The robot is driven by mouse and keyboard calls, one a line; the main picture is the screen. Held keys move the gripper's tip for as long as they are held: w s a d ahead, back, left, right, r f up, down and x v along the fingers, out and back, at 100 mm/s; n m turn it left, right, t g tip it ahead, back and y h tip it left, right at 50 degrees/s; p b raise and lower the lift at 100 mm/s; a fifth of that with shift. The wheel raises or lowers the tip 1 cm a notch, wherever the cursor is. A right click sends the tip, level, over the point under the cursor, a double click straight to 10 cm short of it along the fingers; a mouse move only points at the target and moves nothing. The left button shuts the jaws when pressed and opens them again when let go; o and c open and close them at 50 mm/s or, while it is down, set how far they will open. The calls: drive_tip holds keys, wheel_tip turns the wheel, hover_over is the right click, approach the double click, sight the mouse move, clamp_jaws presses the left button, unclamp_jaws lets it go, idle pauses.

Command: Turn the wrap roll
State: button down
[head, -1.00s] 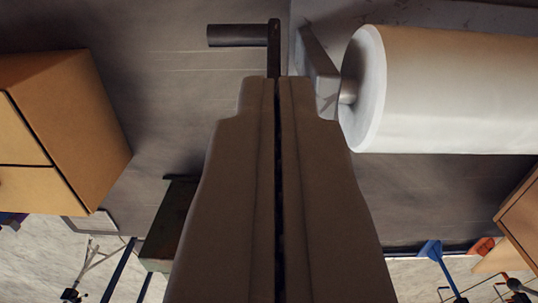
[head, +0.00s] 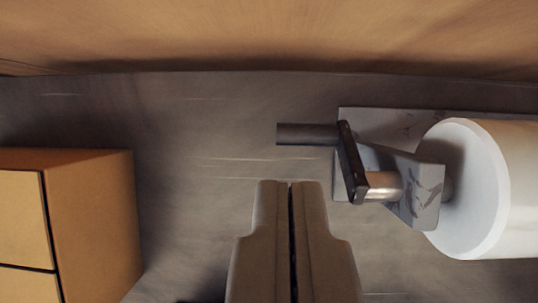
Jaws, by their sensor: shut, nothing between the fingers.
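The wrap roll (head: 515,190) is a large white cylinder at the right, lying sideways and cut off by the picture's edge. It is carried on a pale, scuffed metal bracket (head: 425,190). A dark crank arm (head: 352,162) sits on the shaft at the roll's left end. A dark round handle (head: 307,134) sticks out to the left from the crank's upper end. My gripper (head: 290,184) is shut and empty. It shows below the handle in the picture, left of the crank, with a gap between them.
A wooden-looking surface (head: 270,35) runs across the top. The grey surface (head: 200,130) between the box and the crank is clear.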

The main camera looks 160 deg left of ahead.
hover_over(284, 131)
wheel_tip(284, 131, down, 9)
wheel_tip(284, 131, down, 3)
drive_tip(key=shift+s+r, duration=0.1)
drive_tip(key=shift+r, duration=0.1)
drive_tip(key=shift+s+f, duration=0.15)
drive_tip(key=shift+f, duration=0.35)
drive_tip(key=shift+f+g, duration=0.3)
drive_tip(key=shift+g, duration=0.7)
